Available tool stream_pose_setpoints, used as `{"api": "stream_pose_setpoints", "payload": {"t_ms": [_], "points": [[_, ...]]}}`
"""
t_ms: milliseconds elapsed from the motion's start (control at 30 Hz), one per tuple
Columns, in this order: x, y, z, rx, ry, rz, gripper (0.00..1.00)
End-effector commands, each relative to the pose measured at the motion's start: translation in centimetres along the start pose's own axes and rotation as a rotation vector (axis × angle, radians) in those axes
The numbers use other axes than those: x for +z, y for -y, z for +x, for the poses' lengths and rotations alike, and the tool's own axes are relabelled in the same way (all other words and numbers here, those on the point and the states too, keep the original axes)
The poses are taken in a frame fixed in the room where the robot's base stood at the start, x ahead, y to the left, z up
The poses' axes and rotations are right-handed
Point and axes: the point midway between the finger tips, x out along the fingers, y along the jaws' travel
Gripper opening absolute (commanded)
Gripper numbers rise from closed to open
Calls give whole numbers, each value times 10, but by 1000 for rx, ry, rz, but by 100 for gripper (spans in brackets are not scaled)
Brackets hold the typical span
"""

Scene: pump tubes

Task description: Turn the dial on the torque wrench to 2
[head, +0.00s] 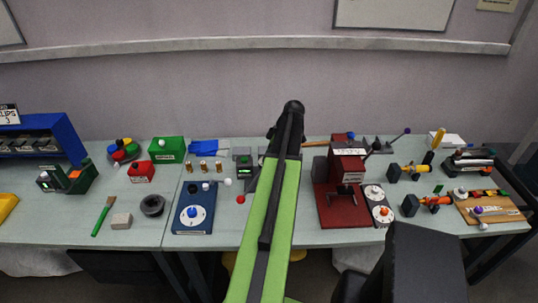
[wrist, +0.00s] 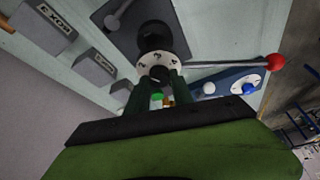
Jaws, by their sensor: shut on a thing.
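The torque wrench shows in the wrist view with a white numbered dial (wrist: 171,62) and a small black knob (wrist: 158,73) in front. Its metal rod runs right to a red ball (wrist: 276,62). My gripper (wrist: 160,86) has its two dark green fingers on either side of the knob and is shut on it. In the head view, the red ball (head: 241,199) shows left of my green arm, which hides the dial and my gripper.
A blue base (head: 208,225) with a white dial and blue knob stands left of the wrench. A dark red machine (head: 347,165) stands right of my arm. Grey boxes (wrist: 96,67) show in the wrist view. Several other objects crowd the bench, and a wall stands behind.

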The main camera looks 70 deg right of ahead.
Motion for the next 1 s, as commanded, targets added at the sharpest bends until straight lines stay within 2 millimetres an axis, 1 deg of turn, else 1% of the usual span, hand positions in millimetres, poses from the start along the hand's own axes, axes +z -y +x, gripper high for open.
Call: {"api": "stream_pose_setpoints", "payload": {"t_ms": [33,300,767,800,967,1000], "points": [[-3,-2,1,-8,-5,-21,0],[-3,-1,1,-36,-5,-89,0],[-2,0,1,-42,-4,-101,0],[-2,0,1,-42,-4,-101,29],[-1,0,1,-42,-2,-100,50],[-1,0,1,-42,-2,-99,50]]}}
